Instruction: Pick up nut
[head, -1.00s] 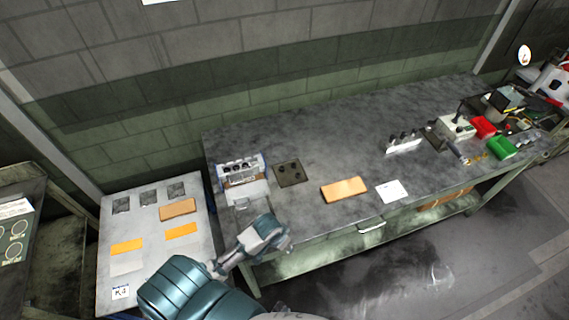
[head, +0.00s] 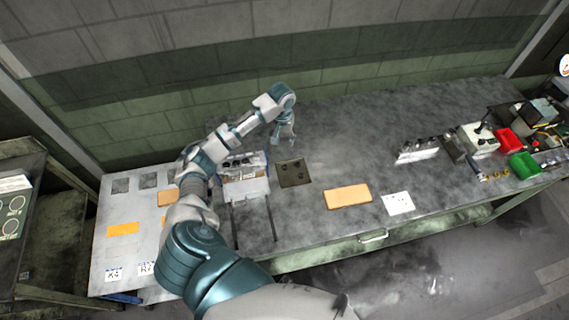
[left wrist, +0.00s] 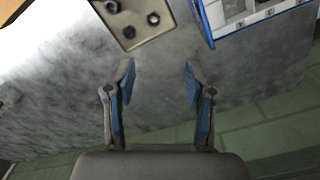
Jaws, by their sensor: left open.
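Several dark nuts sit on a small brown square plate (head: 293,173) on the grey workbench. In the left wrist view the plate (left wrist: 160,8) is at the top, cut by the frame edge, with one nut (left wrist: 153,19) at its right and another nut (left wrist: 129,32) near its lower corner. My left gripper (head: 284,137) is above the bench, behind the plate and close to the wall. In the left wrist view its two blue-padded fingers (left wrist: 158,78) are apart with nothing between them. My right gripper is not in view.
A blue-and-white holder (head: 245,176) stands left of the plate, close to my left arm. An orange block (head: 347,196) and a white card (head: 398,203) lie to the right. Red (head: 509,141) and green (head: 524,166) bins are at the far right.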

